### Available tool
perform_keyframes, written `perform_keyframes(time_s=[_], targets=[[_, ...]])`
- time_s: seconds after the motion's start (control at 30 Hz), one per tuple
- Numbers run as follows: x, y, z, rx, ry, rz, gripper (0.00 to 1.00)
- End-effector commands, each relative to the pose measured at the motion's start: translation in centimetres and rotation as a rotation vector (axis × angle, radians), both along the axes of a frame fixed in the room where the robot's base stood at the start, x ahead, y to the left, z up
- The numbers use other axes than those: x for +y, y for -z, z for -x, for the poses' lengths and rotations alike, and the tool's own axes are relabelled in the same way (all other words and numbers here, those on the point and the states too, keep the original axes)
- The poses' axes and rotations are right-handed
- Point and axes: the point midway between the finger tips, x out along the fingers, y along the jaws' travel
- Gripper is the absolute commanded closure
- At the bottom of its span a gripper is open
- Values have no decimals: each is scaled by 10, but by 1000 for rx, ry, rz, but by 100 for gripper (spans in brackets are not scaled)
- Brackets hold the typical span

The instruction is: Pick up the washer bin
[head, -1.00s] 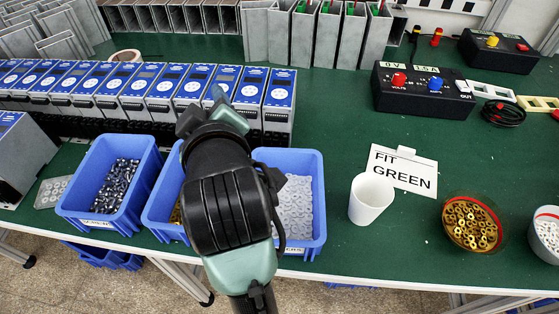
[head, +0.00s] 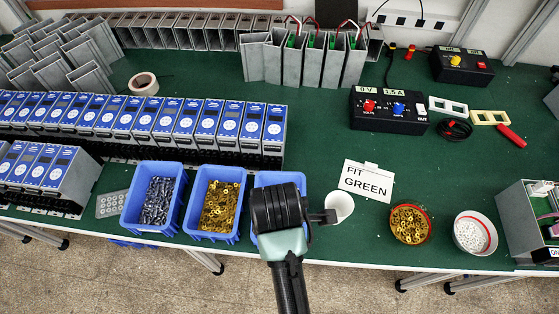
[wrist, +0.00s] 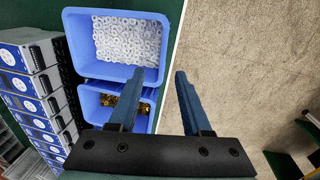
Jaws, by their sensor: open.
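The washer bin (wrist: 82,45) is a blue open tray full of pale ring washers (wrist: 127,40), at the top of the wrist view. In the head view the washer bin (head: 279,179) is mostly hidden behind my arm; its back rim shows. My gripper (wrist: 160,74) is open and empty. In the wrist view its left finger overlaps the brass-part bin close to the washer bin's near wall, and its right finger appears over the floor past the table edge. The height above the bins is unclear.
A brass-part bin (head: 219,206) and a screw bin (head: 156,203) stand left of the washer bin. A white cup (head: 341,205) stands close to its right, by a FIT GREEN card (head: 366,181). Blue-faced units (head: 190,125) line up behind.

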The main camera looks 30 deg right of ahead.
Motion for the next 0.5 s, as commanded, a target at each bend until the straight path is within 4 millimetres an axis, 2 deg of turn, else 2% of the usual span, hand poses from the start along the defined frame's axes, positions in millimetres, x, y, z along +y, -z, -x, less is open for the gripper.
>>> perform_keyframes(time_s=[0.3, 0.5], targets=[[-3, 57, -5, 6, 0, -2, 51], [-5, 72, -8, 2, 0, -1, 51]])
